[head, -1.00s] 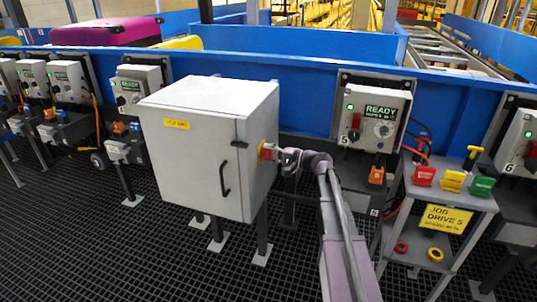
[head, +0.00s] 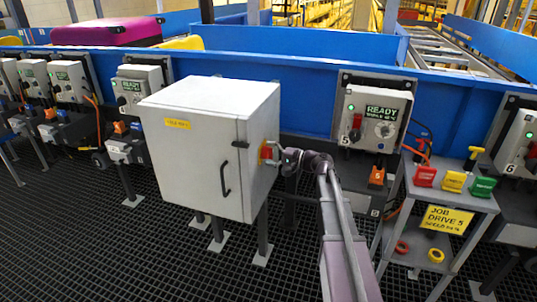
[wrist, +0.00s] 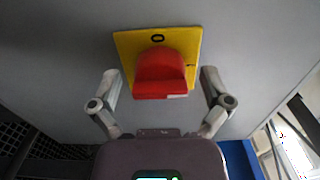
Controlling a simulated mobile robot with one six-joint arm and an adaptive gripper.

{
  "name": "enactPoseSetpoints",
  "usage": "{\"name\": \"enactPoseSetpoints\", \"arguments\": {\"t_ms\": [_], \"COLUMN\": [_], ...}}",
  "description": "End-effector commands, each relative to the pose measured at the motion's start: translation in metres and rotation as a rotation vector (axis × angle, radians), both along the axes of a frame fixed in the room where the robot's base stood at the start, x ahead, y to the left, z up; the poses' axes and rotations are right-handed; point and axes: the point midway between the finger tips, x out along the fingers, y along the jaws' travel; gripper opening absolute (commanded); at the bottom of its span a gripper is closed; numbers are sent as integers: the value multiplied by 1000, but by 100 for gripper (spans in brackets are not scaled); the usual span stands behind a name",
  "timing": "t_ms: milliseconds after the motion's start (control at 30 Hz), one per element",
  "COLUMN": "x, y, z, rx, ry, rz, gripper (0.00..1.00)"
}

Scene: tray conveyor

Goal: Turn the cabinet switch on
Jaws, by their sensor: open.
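The cabinet (head: 205,160) is a light grey box on legs with a black door handle. Its switch is a red knob (wrist: 159,72) on a yellow plate (wrist: 126,43), mounted on the cabinet's right side. A "0" mark shows on the plate above the knob in the wrist view. The switch also shows in the head view (head: 266,152), partly hidden by my gripper. My gripper (wrist: 161,88) is open, with one finger on each side of the red knob. Gaps show between both fingers and the knob.
A drive box marked 5 (head: 372,118) with a READY label stands to the right of the cabinet. A grey stand (head: 463,200) holds red, yellow and green items and a "JOB DRIVE 5" sign. A blue conveyor wall (head: 300,98) runs behind. Black grid floor lies in front.

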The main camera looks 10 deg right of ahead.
Motion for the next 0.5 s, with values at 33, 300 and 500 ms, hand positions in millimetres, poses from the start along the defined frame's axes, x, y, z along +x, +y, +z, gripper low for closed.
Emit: {"name": "enactPoseSetpoints", "arguments": {"t_ms": [33, 300, 500], "x": [0, -6, -17], "y": [0, -9, -28], "z": [0, 0, 0], "rx": [0, -1, -1], "ry": [0, 0, 1], "rz": [0, 0, -1], "gripper": [98, 98, 98]}}
